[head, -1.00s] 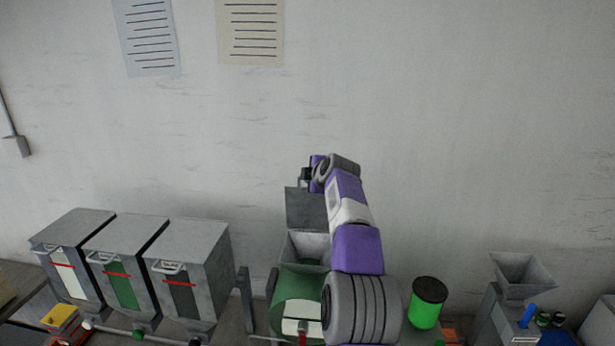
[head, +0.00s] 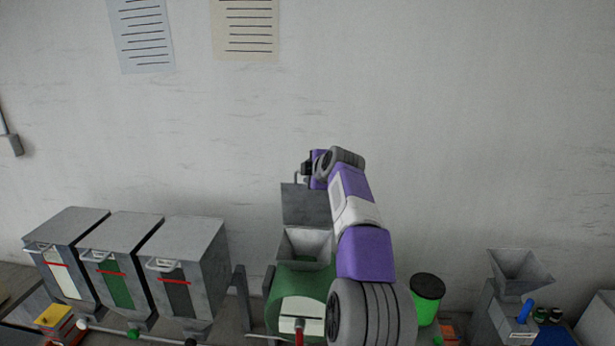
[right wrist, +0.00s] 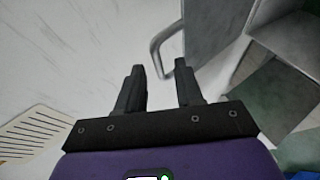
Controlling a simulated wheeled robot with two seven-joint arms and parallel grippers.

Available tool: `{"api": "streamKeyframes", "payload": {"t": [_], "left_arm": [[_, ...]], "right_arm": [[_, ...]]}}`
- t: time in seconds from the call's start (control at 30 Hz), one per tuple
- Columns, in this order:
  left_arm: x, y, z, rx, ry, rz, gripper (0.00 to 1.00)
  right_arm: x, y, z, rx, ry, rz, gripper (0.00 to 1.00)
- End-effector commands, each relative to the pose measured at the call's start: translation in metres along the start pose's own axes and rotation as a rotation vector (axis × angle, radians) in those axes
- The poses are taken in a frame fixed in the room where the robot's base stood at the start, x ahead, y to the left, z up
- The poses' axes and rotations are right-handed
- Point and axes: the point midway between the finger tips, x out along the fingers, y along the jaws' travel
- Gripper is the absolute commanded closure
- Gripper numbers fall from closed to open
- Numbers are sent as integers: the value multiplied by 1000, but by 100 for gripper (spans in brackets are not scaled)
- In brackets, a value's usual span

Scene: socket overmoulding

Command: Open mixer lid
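The green mixer (head: 290,285) stands at the bottom middle of the head view, with a grey hopper (head: 306,246) on top. Its grey lid (head: 306,205) stands upright at the back of the hopper, so the opening shows. My right arm reaches up beside it, and my right gripper (head: 303,170) is at the lid's upper edge. In the right wrist view the fingers of the right gripper (right wrist: 160,85) are apart with nothing between them. The lid's metal handle (right wrist: 165,42) is just beyond the right finger. My left gripper is out of view.
Three grey bins (head: 190,255) with handles stand on the left. A green container with a black top (head: 427,298) is right of my arm. Another grey hopper (head: 519,272) stands at the far right. The wall behind carries two paper sheets (head: 245,28).

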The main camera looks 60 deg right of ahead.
Motion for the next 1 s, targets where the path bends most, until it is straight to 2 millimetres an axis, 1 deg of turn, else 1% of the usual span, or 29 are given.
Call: {"api": "streamKeyframes", "payload": {"t": [0.03, 0.1, 0.2, 0.3, 1.0], "left_arm": [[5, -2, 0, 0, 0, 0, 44], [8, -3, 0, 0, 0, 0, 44], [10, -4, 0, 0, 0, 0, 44], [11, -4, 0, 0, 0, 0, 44], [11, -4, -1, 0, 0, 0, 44]], "right_arm": [[-9, -1, 0, -1, 2, 3, 64], [-20, -1, 0, 0, 1, 3, 64], [-31, -1, 0, 0, 2, 0, 64], [-38, -1, 0, -1, 1, 0, 64], [-40, 0, 0, 0, 0, -1, 64]]}}
